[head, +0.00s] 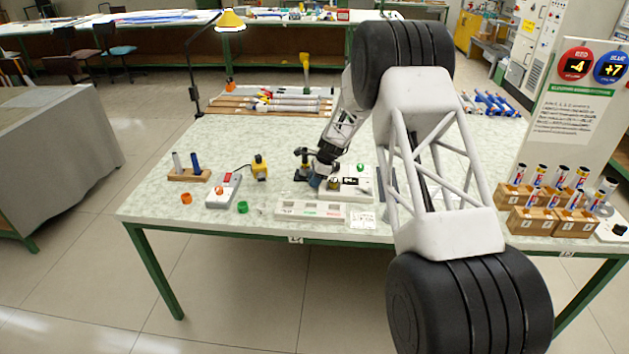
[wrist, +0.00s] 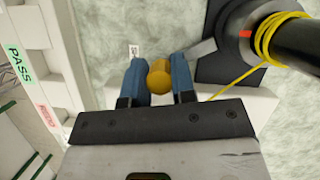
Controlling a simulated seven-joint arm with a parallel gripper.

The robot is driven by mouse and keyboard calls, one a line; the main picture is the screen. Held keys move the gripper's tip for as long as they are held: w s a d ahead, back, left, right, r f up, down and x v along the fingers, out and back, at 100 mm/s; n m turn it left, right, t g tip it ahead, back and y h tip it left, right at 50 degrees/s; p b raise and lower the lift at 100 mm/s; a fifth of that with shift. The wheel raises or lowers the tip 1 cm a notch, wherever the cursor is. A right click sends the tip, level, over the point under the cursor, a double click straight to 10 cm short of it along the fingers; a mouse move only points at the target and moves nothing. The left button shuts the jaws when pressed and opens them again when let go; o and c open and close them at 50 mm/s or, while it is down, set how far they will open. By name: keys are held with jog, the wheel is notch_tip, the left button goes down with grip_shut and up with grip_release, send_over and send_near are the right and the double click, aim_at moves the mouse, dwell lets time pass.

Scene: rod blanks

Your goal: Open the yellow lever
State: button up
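The yellow lever (wrist: 158,77) shows in the wrist view as a rounded yellow knob between the two blue fingers of my gripper (wrist: 159,82). The knob fills the gap and appears to touch both fingers, so my gripper looks shut on it. In the head view my gripper (head: 319,182) is low over the table, at the left side of a white box (head: 356,188) with a green button. The lever is mostly hidden by my gripper there, and its angle cannot be told.
A black stand (wrist: 245,50) with a post and yellow cord is close to the right of my fingers in the wrist view. A white tray (head: 310,209) with a PASS label lies in front. A yellow-and-black device (head: 260,167) stands left; wooden blocks with tubes (head: 545,210) stand right.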

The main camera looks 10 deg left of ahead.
grip_shut()
jog(key=shift+s+a, duration=0.1)
jog(key=shift+a, duration=0.05)
jog(key=shift+s+a+r+m+t, duration=0.1)
jog(key=shift+s+a+m+t, duration=0.2)
jog(key=shift+a+m, duration=0.4)
jog(key=shift+s+a+m+t, duration=0.1)
jog(key=shift+a+m+t, duration=0.3)
jog(key=shift+m, duration=0.5)
jog(key=shift+s+a+m+t, duration=0.1)
jog(key=shift+a+m+t, duration=0.4)
jog(key=shift+a+m, duration=0.6)
jog(key=a+m+t, duration=0.1)
jog(key=a+m, duration=0.1)
jog(key=m, duration=0.1)
jog(key=shift+a+m+h, duration=0.15)
jog(key=shift+m+h, duration=0.15)
jog(key=shift+w+a+m+t+h, duration=0.15)
jog(key=shift+w+a+m+t, duration=0.15)
jog(key=shift+a+m, duration=0.25)
jog(key=shift+w+a+m+t+h, duration=0.2)
jog(key=shift+w+a+m, duration=0.15)
jog(key=shift+m, duration=0.4)
